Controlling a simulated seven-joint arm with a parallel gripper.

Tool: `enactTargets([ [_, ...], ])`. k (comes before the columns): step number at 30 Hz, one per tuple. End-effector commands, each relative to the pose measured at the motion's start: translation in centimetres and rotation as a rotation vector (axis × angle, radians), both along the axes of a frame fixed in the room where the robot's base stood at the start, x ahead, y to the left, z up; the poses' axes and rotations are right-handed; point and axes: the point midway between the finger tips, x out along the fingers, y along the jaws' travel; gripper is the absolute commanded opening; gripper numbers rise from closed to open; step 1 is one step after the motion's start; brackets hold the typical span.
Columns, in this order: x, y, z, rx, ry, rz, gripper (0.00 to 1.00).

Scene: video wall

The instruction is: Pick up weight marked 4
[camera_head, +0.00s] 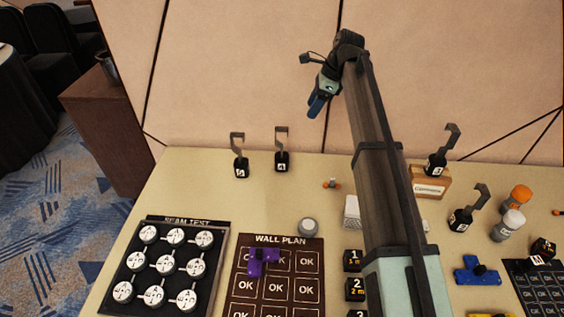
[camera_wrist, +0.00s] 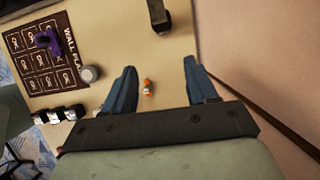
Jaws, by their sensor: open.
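Several black weights with grey hooks stand on the table. The weight at the back left of centre (camera_head: 282,162) has a white label that appears to read 4. Another weight (camera_head: 240,167) stands just left of it; its mark is hard to read. My gripper (camera_head: 318,104) is open and empty, raised above the back of the table, right of the weight that appears marked 4. In the wrist view its blue fingers (camera_wrist: 159,70) are spread apart. A dark hooked weight (camera_wrist: 160,17), likely the one marked 4, shows at the top edge there, beyond the fingers; its label is hidden.
A small orange-and-white item (camera_wrist: 147,88) lies below my open fingers. Two more hooked weights stand at right, one (camera_head: 436,165) on or by a wooden block (camera_head: 430,187), one (camera_head: 460,219) in front. The wall (camera_head: 230,80) rises behind. The WALL PLAN board (camera_head: 275,241) lies in front.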

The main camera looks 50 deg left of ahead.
Motion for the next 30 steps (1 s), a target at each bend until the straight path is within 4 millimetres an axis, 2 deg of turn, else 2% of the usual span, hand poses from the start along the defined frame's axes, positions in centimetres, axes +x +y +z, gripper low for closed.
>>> enactTargets([
  [1,-1.0,1.6,0.2,0.003,0.001,0.020,0.57],
  [6,-3.1,4.0,0.4,0.010,0.004,0.053,0.57],
  [14,-3.9,4.6,-1.0,0.011,0.005,0.059,0.57],
  [24,-5.4,6.0,-6.1,0.010,0.006,0.059,0.57],
  [30,-5.8,6.4,-7.6,0.012,0.004,0.058,0.57],
])
